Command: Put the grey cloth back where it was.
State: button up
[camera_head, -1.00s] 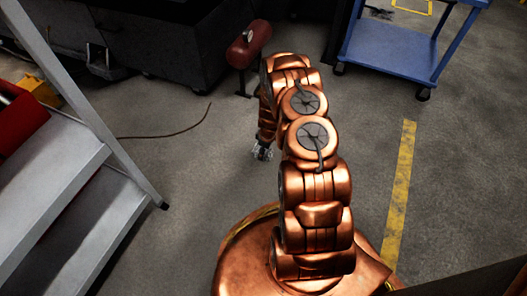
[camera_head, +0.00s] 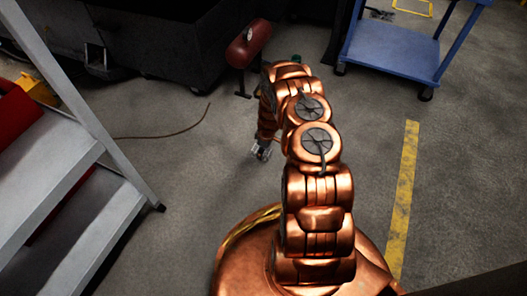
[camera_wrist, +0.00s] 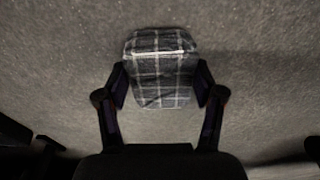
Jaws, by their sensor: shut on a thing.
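In the wrist view a dark grey checked cloth (camera_wrist: 158,72) with pale lines sits between the two fingertips of my gripper (camera_wrist: 160,88). The fingers press on its left and right sides, so the gripper is shut on it. Bare grey floor shows behind the cloth. In the head view my gripper (camera_head: 261,151) hangs low over the floor at the end of my copper-coloured arm, and the cloth cannot be made out there.
Grey metal steps (camera_head: 70,165) stand at the left. A blue cart (camera_head: 392,50) stands at the upper right, and a red tank (camera_head: 248,44) beyond my arm. A thin cable (camera_head: 165,135) lies on the floor left of my gripper. A yellow line (camera_head: 404,195) runs over open floor at right.

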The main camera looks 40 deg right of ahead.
jog(key=shift+f, duration=0.1)
jog(key=o, duration=1.5)
jog(key=shift+c, duration=0.2)
notch_tip(320, 180, up, 12)
jog(key=s+p, duration=0.1)
jog(key=p, duration=0.4)
notch_tip(320, 180, up, 18)
jog(key=m+g, duration=0.1)
jog(key=m, duration=0.1)
send_over(266, 152)
jog(key=s+a, duration=0.2)
jog(key=a, duration=0.8)
jog(key=s+a+r+m+g, duration=0.1)
jog(key=s+a+r, duration=0.7)
jog(key=r, duration=0.4)
jog(key=s+a+r+m, duration=0.1)
jog(key=s+r, duration=0.3)
jog(key=s, duration=0.4)
jog(key=s+a+r+m+g, duration=0.1)
jog(key=s+a+r, duration=0.3)
jog(key=s, duration=0.5)
jog(key=s+a+r+m+g, duration=0.1)
jog(key=s+r, duration=0.3)
jog(key=s, duration=0.5)
jog(key=shift+s+a+r+h, duration=0.15)
jog(key=shift+a+r+h, duration=0.2)
jog(key=shift+a, duration=0.3)
